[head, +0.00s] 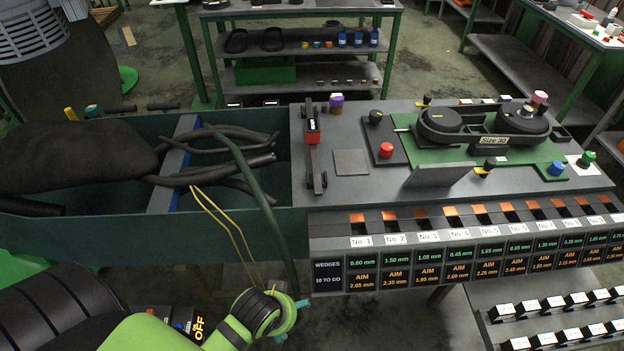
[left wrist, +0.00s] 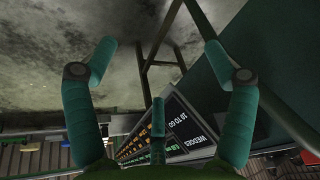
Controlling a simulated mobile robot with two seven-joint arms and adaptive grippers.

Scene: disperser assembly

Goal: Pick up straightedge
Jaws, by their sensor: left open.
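A long dark bar (head: 313,150) with blocks at both ends and a red piece on it lies on the left part of the grey bench top (head: 260,110). It may be the straightedge, but I cannot tell for sure. My left gripper (head: 291,318) is low at the front, below the bench top and in front of the bench, well apart from the bar. In the left wrist view its teal fingers (left wrist: 160,48) are spread, with nothing between them. The bar does not show there. My right gripper is in neither view.
A green bin (head: 90,235) with dark hoses and a black bag stands left of the bench top. A tilted grey plate (head: 442,175) and a belt-and-pulley unit (head: 485,123) stand right of the bar. A wedge rack (head: 470,245) lines the front edge.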

